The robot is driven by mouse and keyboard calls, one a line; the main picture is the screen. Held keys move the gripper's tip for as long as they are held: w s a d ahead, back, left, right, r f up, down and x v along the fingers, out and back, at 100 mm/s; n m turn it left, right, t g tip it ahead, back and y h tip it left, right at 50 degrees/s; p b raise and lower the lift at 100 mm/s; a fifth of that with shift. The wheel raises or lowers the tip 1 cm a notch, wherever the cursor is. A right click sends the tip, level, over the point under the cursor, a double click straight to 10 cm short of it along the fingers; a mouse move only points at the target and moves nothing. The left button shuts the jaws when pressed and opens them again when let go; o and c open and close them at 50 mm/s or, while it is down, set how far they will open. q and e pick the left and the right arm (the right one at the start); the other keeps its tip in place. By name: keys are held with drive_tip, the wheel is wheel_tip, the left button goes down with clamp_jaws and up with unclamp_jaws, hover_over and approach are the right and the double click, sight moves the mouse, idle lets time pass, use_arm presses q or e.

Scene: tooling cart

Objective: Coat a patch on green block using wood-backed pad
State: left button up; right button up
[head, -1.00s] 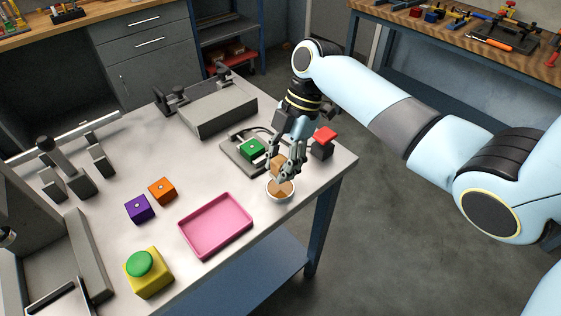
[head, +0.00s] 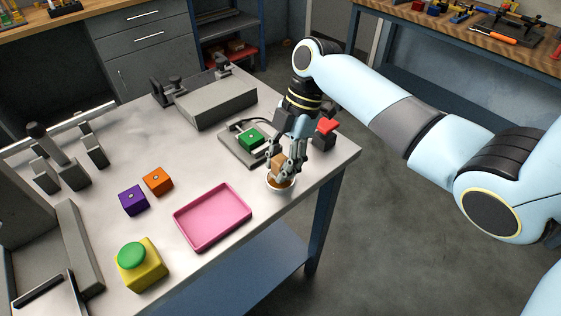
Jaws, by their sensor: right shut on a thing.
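My right gripper (head: 286,168) is shut on the wood-backed pad (head: 278,162), a small tan block, and holds it over a small white bowl (head: 280,186) with brown contents. The pad's lower side is hidden by the fingers and bowl, so I cannot tell whether it touches the contents. The green block (head: 251,138) sits on a grey fixture plate (head: 236,151) behind and to the left of the gripper. My left gripper is not in view.
A pink tray (head: 212,246) lies in front. Orange (head: 158,181) and purple (head: 133,200) blocks sit left of it, and a yellow block with a green button (head: 139,264) at front left. A red-topped dark block (head: 325,130) stands right of the gripper. Grey metal fixtures (head: 216,103) stand behind.

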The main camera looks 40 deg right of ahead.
sight(281, 159)
drive_tip(key=shift+f+b, duration=0.35)
drive_tip(key=shift+f, duration=0.1)
idle(0.4)
drive_tip(key=shift+s+f, duration=0.1)
idle(1.1)
wheel_tip(281, 159, up, 7)
drive_tip(key=p, duration=0.7)
idle(0.3)
